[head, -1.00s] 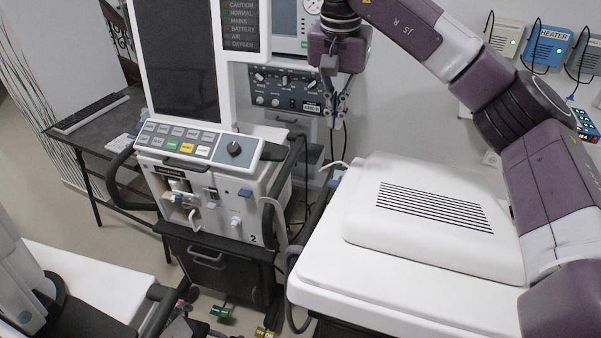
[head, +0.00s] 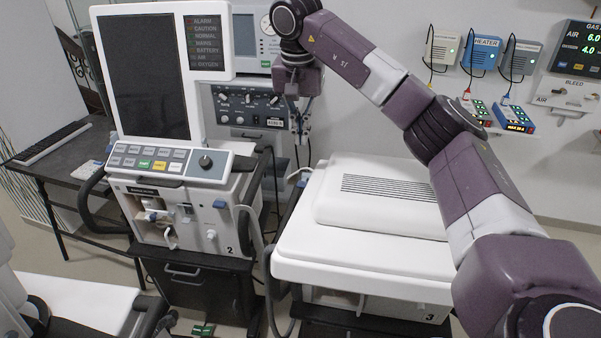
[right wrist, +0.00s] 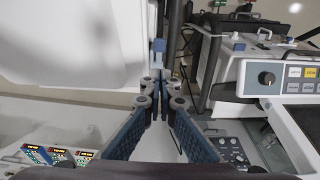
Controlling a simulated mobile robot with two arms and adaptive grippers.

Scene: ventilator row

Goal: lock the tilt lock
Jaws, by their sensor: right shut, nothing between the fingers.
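I cannot tell for certain which part is the tilt lock. A small blue part (right wrist: 158,45) on a dark upright post shows just beyond my right fingertips in the right wrist view. My right gripper (head: 300,128) points down behind the gap between ventilator 2 (head: 232,200) and unit 3. It is shut and empty, with its fingertips (right wrist: 160,82) together in the right wrist view. I see no contact with the blue part. Ventilator 2 also has a blue knob (head: 220,204) on its front. My left gripper is not in view.
Unit 3's white top (head: 350,255) with its slotted cover (head: 390,195) stands to the right. A control panel (head: 245,107) is behind. Wall boxes (head: 482,52) with cables hang at the right. A dark desk (head: 60,165) with a keyboard stands left.

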